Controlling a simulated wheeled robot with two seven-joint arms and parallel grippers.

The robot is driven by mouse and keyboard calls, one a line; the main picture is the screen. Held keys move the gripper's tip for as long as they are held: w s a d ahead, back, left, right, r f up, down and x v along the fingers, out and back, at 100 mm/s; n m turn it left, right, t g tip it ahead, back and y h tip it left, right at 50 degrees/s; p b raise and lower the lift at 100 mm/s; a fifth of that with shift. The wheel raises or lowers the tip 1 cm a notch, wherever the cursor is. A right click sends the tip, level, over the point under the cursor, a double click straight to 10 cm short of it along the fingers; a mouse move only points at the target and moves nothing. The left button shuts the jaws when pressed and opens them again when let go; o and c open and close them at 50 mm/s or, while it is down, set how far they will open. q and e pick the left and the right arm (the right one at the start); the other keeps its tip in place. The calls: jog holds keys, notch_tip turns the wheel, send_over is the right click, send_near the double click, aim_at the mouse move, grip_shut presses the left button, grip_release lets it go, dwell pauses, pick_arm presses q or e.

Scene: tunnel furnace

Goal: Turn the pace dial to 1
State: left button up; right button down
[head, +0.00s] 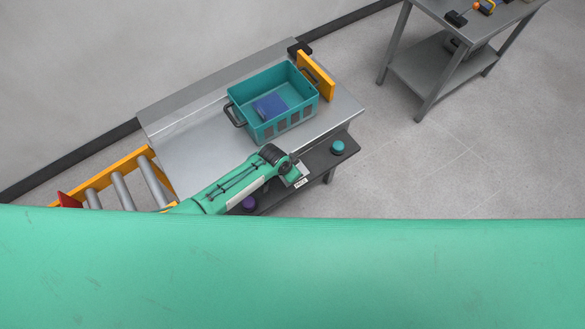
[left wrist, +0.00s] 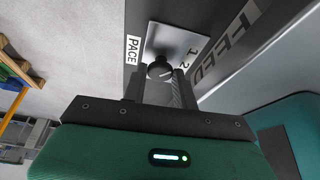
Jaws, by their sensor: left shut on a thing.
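The pace dial (left wrist: 159,70) is a black knob with a pale line on a grey plate (left wrist: 182,42), beside a white PACE label (left wrist: 133,50) in the left wrist view. The numbers 1 and 2 show on the plate to the right of the knob. My left gripper (left wrist: 160,82) is shut on the dial, one finger on each side. Where the line points exactly is hard to tell. In the head view, my left arm (head: 235,185) reaches to the dark front panel and hides the dial. My right gripper is not in view.
A teal crate (head: 240,98) with a blue block (head: 269,107) inside stands on the grey table. The dark panel carries a teal knob (head: 338,147) and a purple knob (head: 249,203). A roller conveyor (head: 122,188) lies left, a second table (head: 440,75) upper right.

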pick_arm(q)
jog(key=shift+r, duration=0.1)
dwell(0.4)
jog(key=o, duration=1)
jog(key=shift+c, duration=0.2)
jog(key=b+v, duration=0.1)
jog(key=v, duration=1.2)
jog(key=shift+s+r, duration=0.2)
jog(key=shift+r, duration=0.1)
